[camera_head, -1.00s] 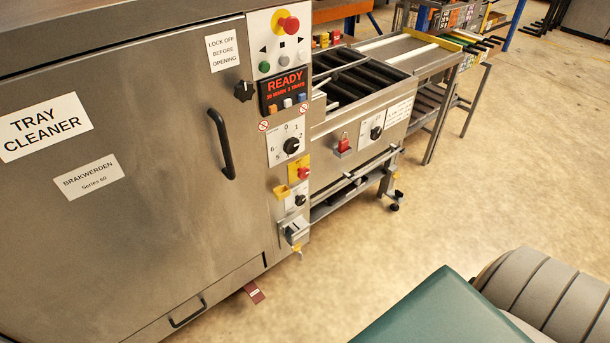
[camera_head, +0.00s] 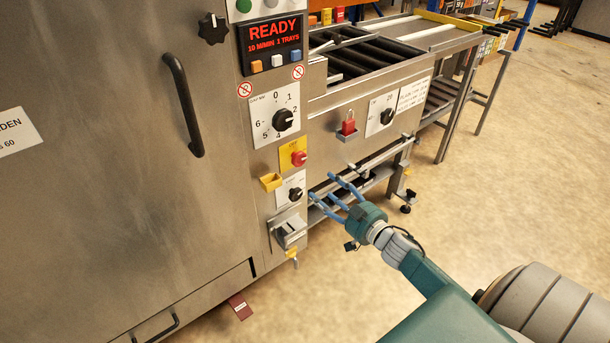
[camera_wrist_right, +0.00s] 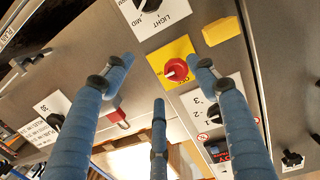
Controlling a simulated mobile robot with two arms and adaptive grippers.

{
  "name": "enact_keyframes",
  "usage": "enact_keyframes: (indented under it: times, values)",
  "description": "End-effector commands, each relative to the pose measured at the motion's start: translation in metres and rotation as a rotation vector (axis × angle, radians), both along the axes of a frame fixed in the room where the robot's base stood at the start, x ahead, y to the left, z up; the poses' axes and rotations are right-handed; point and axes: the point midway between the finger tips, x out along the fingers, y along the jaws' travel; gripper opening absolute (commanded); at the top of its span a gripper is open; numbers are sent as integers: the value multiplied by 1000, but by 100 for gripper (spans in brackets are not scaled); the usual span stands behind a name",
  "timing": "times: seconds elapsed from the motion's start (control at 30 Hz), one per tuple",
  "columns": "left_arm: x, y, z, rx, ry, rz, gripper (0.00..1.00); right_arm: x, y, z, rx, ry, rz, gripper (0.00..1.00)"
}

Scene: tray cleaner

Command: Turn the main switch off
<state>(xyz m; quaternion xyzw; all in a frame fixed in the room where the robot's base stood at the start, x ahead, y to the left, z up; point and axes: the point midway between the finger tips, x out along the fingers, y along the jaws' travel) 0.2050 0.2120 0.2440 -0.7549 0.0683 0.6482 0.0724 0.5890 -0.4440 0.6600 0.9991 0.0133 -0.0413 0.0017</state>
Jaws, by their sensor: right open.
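In the right wrist view the red knob (camera_wrist_right: 176,69) lies near the tip of one blue finger. My right gripper (camera_head: 326,190) is open and empty, its blue fingers spread toward the panel. In the head view it is below and to the right of the knob, apart from it. My left gripper is not in view.
Beside the knob are a numbered dial (camera_head: 283,120), a yellow bracket (camera_head: 271,182), a smaller black knob (camera_head: 296,194) and a grey box (camera_head: 290,232). A red padlock (camera_head: 348,126) hangs on the conveyor front. Rails (camera_head: 365,165) project nearby.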

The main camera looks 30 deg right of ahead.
Motion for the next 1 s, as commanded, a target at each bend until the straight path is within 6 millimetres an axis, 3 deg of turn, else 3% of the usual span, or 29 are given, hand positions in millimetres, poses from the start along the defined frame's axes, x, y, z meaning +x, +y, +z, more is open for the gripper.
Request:
enact_keyframes:
  times: [0.03,0.2,0.7,1.0]
  values:
    - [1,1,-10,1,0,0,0,5,2,11,1,-40,26,58]
    - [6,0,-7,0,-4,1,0,16,5,35,10,-86,56,58]
    - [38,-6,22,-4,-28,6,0,101,11,33,10,-83,51,58]
    - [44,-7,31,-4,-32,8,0,117,12,33,10,-79,52,58]
